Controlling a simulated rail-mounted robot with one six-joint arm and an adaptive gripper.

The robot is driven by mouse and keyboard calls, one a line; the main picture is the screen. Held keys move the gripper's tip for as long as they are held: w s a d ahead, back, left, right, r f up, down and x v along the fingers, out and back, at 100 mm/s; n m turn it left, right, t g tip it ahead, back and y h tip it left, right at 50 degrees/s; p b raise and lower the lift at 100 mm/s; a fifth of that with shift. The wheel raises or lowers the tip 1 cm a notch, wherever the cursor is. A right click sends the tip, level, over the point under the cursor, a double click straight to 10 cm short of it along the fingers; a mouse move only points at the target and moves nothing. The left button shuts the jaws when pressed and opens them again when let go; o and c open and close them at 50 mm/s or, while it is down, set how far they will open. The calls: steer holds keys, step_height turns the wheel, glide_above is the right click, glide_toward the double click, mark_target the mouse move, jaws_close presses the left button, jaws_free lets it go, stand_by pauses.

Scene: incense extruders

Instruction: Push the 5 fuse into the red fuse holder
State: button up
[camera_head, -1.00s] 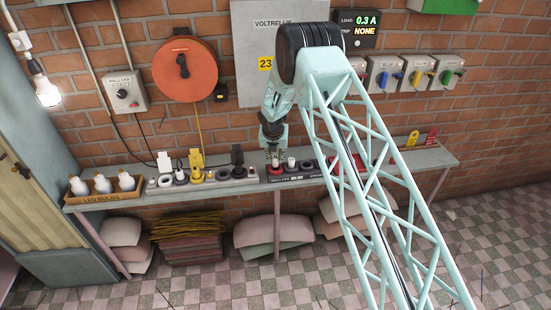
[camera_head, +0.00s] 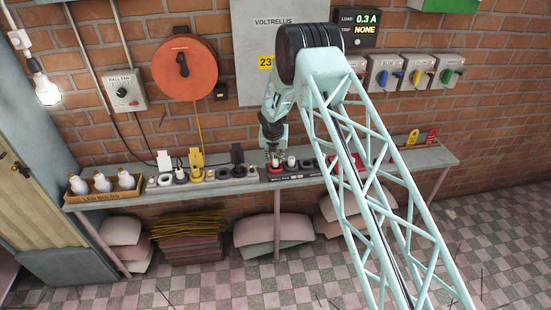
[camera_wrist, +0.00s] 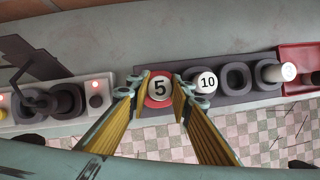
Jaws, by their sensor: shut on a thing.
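The 5 fuse (camera_wrist: 160,87) shows in the wrist view as a white round cap marked 5, with a red ring around its base. It sits at the left end of a dark fuse board (camera_wrist: 262,92). My gripper (camera_wrist: 156,84) is shut on the fuse from both sides. The red ring is the visible part of the red fuse holder (camera_wrist: 151,103); how deep the fuse sits in it cannot be told. In the head view my gripper (camera_head: 275,159) points down at the left end of the board, and the fuse is hard to make out.
A socket strip (camera_wrist: 53,104) with plugs lies to the left.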

steer(key=shift+f+b, duration=0.3)
steer(key=shift+f, duration=0.8)
stand_by(0.6)
steer(key=o, duration=0.9)
steer(key=shift+o, duration=0.2)
steer(key=shift+r, duration=0.1)
steer(key=v, duration=1.1)
steer(key=shift+s+r, duration=0.15)
steer(key=shift+r, duration=0.2)
steer(key=shift+r, duration=0.15)
